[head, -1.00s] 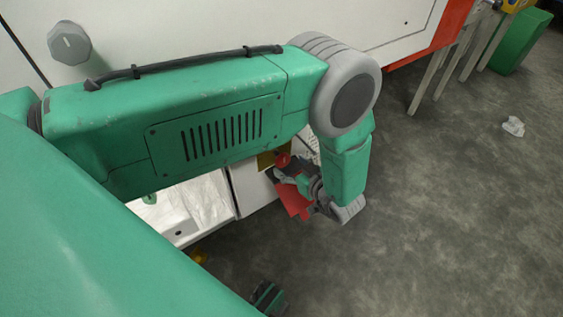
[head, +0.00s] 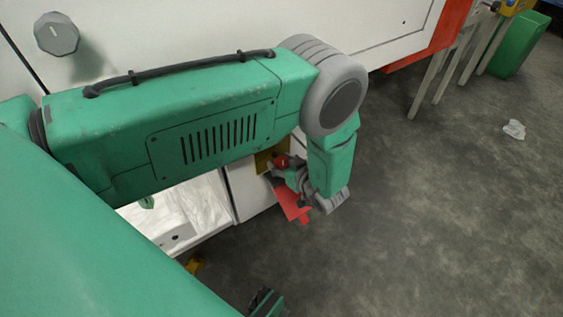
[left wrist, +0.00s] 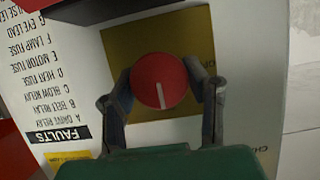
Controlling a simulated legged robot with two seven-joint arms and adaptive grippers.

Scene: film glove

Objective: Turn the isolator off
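The isolator is a round red knob with a white line, on a yellow plate (left wrist: 185,32). The knob (left wrist: 158,80) is in the middle of the left wrist view, its line pointing toward the bottom of that view. The knob (head: 282,161) also shows small in the head view, below my left forearm. My left gripper (left wrist: 160,82) has one finger on each side of the knob, close to its edges. Contact is not clear. In the head view the left gripper (head: 290,174) is small and partly hidden.
A label panel with a fault list (left wrist: 45,75) lies left of the plate in the left wrist view. A red piece (head: 290,201) is below the gripper in the head view. A grey dial (head: 57,34) is at upper left. The floor (head: 430,210) at right is mostly clear.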

